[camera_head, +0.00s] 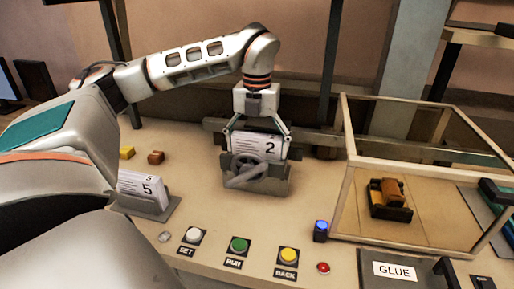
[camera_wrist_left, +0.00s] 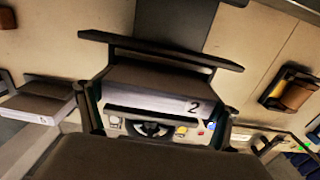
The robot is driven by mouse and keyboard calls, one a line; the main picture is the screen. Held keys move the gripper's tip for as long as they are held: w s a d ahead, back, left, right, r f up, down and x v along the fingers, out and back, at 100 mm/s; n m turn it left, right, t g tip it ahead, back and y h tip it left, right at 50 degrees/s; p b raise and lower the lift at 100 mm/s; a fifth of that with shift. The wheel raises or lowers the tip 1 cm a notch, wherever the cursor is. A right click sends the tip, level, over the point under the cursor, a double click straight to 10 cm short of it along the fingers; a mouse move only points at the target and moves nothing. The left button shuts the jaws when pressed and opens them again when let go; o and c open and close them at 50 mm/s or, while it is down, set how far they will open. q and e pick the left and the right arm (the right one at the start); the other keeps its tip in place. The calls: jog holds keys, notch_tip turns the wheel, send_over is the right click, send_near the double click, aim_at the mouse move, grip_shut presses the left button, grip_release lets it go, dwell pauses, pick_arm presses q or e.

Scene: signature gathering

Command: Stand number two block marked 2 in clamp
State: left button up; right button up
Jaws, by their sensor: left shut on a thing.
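The white block marked 2 (camera_head: 268,146) stands upright in the grey clamp (camera_head: 270,181), with its lower part hidden behind the clamp's front and round handwheel. My left gripper (camera_head: 258,132) reaches down from above with its fingers at the two sides of the block, shut on it. In the left wrist view the block marked 2 (camera_wrist_left: 160,103) lies between the two fingers, with the handwheel just beyond its printed face. I cannot tell whether the block rests on the clamp's floor. My right gripper does not show.
A block marked 5 (camera_head: 143,188) stands in a holder at the left. SET, RUN and BACK buttons (camera_head: 238,245) line the front of the table. A clear framed case (camera_head: 349,180) with a brown and black object stands at the right, near a GLUE label (camera_head: 394,271).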

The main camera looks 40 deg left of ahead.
aim_at(257, 136)
pick_arm(q)
jog(key=shift+f, duration=0.1)
jog(key=o, duration=1.1)
notch_tip(257, 136, up, 8)
jog(key=shift+f, duration=0.1)
